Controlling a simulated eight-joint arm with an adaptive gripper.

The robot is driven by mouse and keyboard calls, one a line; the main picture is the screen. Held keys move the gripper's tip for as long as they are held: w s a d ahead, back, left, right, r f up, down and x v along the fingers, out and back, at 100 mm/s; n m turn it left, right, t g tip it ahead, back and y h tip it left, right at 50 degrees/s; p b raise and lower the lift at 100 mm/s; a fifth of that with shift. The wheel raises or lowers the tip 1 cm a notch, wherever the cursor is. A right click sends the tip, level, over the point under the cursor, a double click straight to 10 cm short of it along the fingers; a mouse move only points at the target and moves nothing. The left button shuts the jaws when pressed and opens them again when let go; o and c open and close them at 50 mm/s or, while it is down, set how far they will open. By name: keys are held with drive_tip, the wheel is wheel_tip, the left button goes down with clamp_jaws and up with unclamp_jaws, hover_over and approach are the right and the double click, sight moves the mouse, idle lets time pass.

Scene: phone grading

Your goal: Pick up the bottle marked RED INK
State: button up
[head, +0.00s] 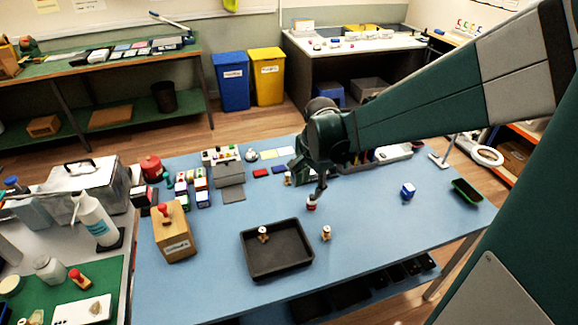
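A small bottle with red and white on it (311,204) stands on the blue table, and its label is too small to read. My gripper (319,192) points down right at this bottle, its fingertips close above or beside its top. I cannot tell whether they touch it or are open or shut. A similar small white bottle with brown-orange parts (326,233) stands nearer the front, and another (263,234) is in the black tray. One more small bottle (287,179) stands behind my gripper. No RED INK marking can be read.
The black tray (249,258) lies at the table's front. A wooden box (174,238) with a red-handled stamp stands left. Small boxes crowd the back left. A blue block-like item (408,190) and a green tray (467,193) lie right. The table's right middle is clear.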

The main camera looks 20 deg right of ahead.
sight(312, 202)
drive_tip(key=w+d+f+m+p, duration=0.1)
drive_tip(key=w+f+m+g+p, duration=0.1)
drive_tip(key=w+f, duration=0.1)
drive_tip(key=w+d+f+m+p, duration=0.1)
drive_tip(key=f+m, duration=0.1)
drive_tip(key=shift+w+d+g, duration=0.2)
drive_tip(key=shift+d+g, duration=0.1)
drive_tip(key=shift+d, duration=0.05)
drive_tip(key=shift+w+d+f+m+p, duration=0.2)
drive_tip(key=shift+f+m, duration=0.15)
drive_tip(key=shift+f, duration=0.1)
drive_tip(key=shift+w+d+f+m+p, duration=0.15)
drive_tip(key=shift+f+m+p, duration=0.05)
drive_tip(key=shift+f+m, duration=0.2)
drive_tip(key=shift+f, duration=0.1)
drive_tip(key=shift+f, duration=1.3)
drive_tip(key=shift+f, duration=0.15)
drive_tip(key=shift+s+d+f+b, duration=0.1)
drive_tip(key=shift+f+b, duration=0.5)
drive_tip(key=shift+f, duration=1.85)
drive_tip(key=c, duration=1)
